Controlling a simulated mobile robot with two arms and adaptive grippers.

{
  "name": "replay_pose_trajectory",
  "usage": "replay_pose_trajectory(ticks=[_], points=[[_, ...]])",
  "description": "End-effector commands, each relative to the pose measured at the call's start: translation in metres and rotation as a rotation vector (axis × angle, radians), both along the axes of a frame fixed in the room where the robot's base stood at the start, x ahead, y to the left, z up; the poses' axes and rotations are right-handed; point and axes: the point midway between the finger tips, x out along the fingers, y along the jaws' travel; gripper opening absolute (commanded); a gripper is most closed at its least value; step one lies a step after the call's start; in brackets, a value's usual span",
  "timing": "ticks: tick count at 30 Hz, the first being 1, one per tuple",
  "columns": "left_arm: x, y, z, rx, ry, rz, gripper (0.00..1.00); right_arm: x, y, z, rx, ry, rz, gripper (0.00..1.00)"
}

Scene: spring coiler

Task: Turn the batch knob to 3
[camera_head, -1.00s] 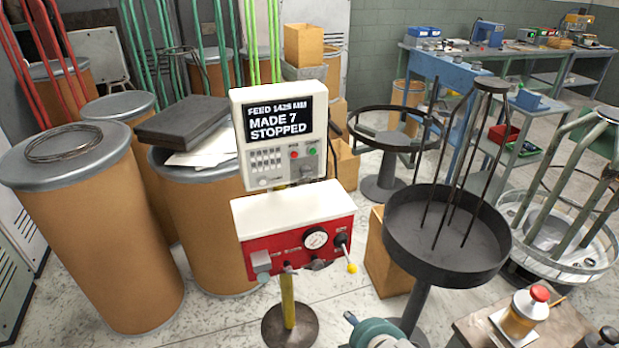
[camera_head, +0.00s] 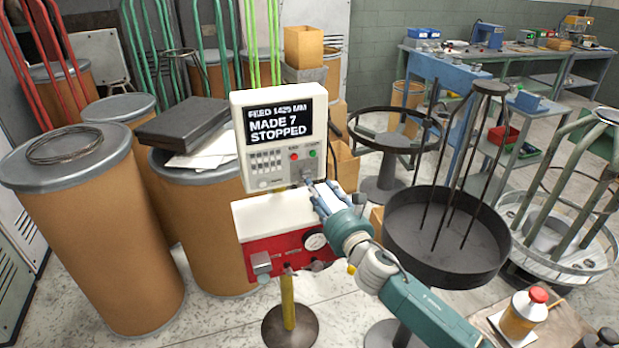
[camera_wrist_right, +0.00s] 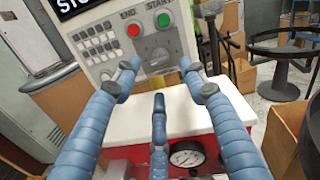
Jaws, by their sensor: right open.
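The control box (camera_head: 252,178) is off-white, and its screen (camera_head: 279,122) reads "MADE 7" and "STOPPED". A grey knob sits low on its panel under the green button; it shows in the right wrist view (camera_wrist_right: 158,57). I cannot read its label or setting. My right gripper (camera_head: 317,187) is in front of the panel's lower right and partly covers the area around the knob. In the right wrist view its blue fingers (camera_wrist_right: 165,78) are spread and empty, with the knob beyond and between the fingertips. My left gripper is not in view.
A red button (camera_wrist_right: 134,31) and a green START button (camera_wrist_right: 164,20) sit above the knob, with a keypad (camera_wrist_right: 97,42) at left. Below is a red box with a white top (camera_head: 262,215) and a gauge (camera_head: 314,241). A black tray stand (camera_head: 430,258) is at right.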

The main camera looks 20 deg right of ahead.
Motion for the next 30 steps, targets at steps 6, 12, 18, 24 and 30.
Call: replay_pose_trajectory(ticks=[6,12,18,24,30], points=[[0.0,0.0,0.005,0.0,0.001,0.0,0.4,0.043,0.004,0.001,0.006,0.001,-0.004,0.43],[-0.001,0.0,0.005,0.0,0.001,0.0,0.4,0.066,0.006,0.001,0.005,0.0,-0.002,0.43],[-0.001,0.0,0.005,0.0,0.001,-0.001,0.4,0.072,0.006,0.0,0.004,0.001,-0.001,0.43],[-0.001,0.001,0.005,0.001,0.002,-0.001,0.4,0.072,0.006,0.0,0.004,0.001,-0.001,0.39],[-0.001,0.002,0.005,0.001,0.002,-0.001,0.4,0.071,0.006,0.0,0.005,0.001,-0.002,0.0]])
